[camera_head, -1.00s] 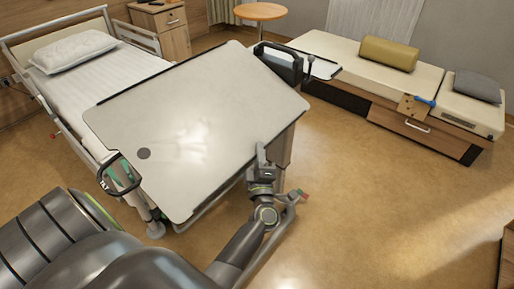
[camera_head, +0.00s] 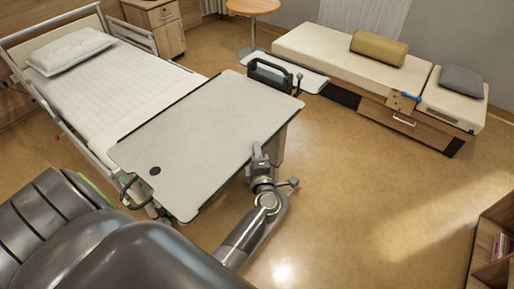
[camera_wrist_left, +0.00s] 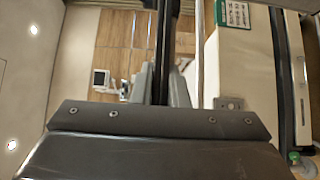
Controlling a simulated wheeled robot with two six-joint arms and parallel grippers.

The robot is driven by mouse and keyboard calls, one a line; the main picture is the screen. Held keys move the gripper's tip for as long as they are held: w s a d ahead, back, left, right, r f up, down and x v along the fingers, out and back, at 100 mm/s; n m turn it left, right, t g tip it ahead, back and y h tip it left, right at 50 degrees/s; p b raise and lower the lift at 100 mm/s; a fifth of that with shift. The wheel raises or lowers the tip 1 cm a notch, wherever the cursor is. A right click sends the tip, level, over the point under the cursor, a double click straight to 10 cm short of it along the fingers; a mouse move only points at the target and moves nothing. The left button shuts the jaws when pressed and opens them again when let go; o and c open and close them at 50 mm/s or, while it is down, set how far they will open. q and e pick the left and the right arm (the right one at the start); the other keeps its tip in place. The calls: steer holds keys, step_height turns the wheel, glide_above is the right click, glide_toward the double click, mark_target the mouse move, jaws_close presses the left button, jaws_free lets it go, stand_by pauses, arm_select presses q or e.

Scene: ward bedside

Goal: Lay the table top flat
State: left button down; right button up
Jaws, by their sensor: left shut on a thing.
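The table top (camera_head: 205,140) is a pale grey-white board with dark edging and a round dark spot near its left corner. It stands beside the bed and partly over it, and looks close to level; I cannot tell whether a slight tilt is left. My left gripper (camera_head: 260,153) is at its right-hand edge, shut on the table top. In the left wrist view, the gripper's fingers (camera_wrist_left: 165,88) close around a dark upright strip, seemingly the board's edge. Black handles show at the board's far and near ends. My right gripper is not in view.
The bed (camera_head: 95,85) with a white pillow (camera_head: 70,50) is on the left. A cream bench (camera_head: 335,55) with cushions stands at the back right. A round wooden table (camera_head: 252,7) is behind. A shelf (camera_head: 492,240) is at lower right. The floor between is clear.

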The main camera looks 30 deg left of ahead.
arm_select(q)
steer(key=shift+w+r, duration=0.2)
steer(key=shift+r, duration=0.35)
steer(key=c, duration=1.6)
jaws_free()
steer(key=shift+o, duration=0.2)
steer(key=shift+s+f, duration=0.1)
steer(key=shift+f, duration=0.1)
steer(key=shift+s, duration=0.1)
